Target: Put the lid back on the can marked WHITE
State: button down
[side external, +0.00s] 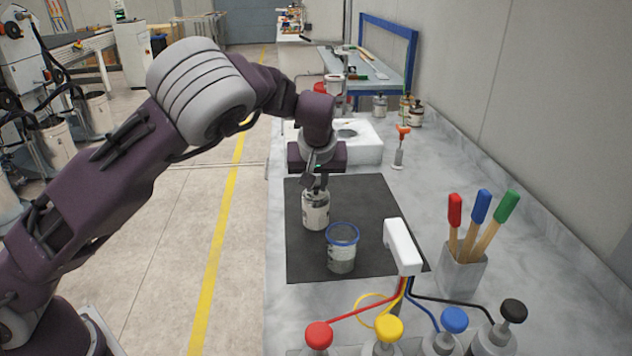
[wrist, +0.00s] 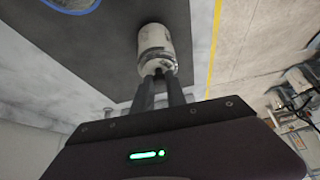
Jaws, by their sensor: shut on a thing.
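A pale can with a light label (side external: 315,212) stands upright on the dark mat (side external: 370,205). Its label text is too small to read. My gripper (side external: 315,184) is directly above it, fingers pointing down at its top. In the wrist view the fingers (wrist: 158,76) are shut at the top end of this can (wrist: 154,42), on what looks like its lid (wrist: 157,67). The fingers hide part of the lid, and I cannot tell whether it is seated. A second can with a blue rim (side external: 342,247) stands in front and to the right, apart from it.
A white device (side external: 403,247) stands right of the blue-rimmed can. A holder (side external: 462,268) with red, blue and green brushes is farther right. Several colour-capped bottles with cables line the front, including a red one (side external: 319,336). A white tray (side external: 365,150) lies behind my gripper.

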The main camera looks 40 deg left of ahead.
jog(key=c, duration=1.3)
grip_release()
jog(key=o, duration=0.5)
jog(key=shift+r, duration=3.5)
